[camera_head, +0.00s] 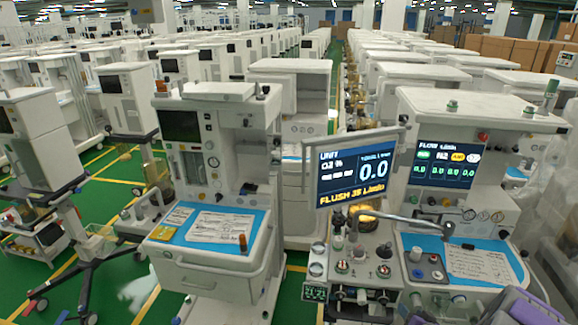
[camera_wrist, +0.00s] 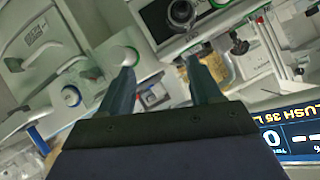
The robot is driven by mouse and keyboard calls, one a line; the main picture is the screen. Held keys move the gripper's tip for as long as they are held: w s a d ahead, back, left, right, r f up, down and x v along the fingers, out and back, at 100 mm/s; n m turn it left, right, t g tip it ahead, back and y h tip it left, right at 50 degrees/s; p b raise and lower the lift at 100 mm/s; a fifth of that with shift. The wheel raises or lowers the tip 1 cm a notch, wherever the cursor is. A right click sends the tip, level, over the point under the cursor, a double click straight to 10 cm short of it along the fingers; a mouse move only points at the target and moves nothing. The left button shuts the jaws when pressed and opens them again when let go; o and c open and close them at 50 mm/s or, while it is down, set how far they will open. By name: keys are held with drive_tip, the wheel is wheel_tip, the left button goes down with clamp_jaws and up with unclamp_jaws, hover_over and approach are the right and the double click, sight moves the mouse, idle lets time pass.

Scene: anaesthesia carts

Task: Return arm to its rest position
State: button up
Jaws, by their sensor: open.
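My gripper (camera_wrist: 160,68) shows in the wrist view with its two dark fingers spread apart and nothing held between them. Beyond the fingers is the pale front of an anaesthesia cart with knobs and fittings. The left fingertip overlaps a white round part (camera_wrist: 124,56); I cannot tell whether they touch. A screen also shows at the right edge of the wrist view (camera_wrist: 290,138).
Another cart (camera_head: 215,255) with a blue work top stands left of centre. Rows of similar carts fill the hall behind. A wheeled stand (camera_head: 75,235) is at the left. Green floor (camera_head: 110,285) with yellow lines is clear in narrow strips. Brown boxes (camera_head: 505,48) are at the back right.

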drive_tip(key=s+a+r+n+g, duration=0.2)
drive_tip(key=s+a+r+g, duration=0.2)
drive_tip(key=a+r, duration=0.45)
drive_tip(key=s+a+r+n+g, duration=0.2)
drive_tip(key=s+a+r+g, duration=0.3)
drive_tip(key=r, duration=0.7)
drive_tip(key=s+a+r+g, duration=0.1)
drive_tip(key=s+a+r, duration=0.3)
drive_tip(key=s, duration=0.5)
drive_tip(key=s+a+r+n+g, duration=0.1)
drive_tip(key=s+a+r+g, duration=0.1)
drive_tip(key=s+a+r, duration=0.2)
drive_tip(key=s+a+r+g, duration=0.2)
drive_tip(key=s+a+r, duration=0.2)
drive_tip(key=s+a, duration=0.5)
drive_tip(key=s, duration=0.7)
drive_tip(key=shift+y, duration=0.3)
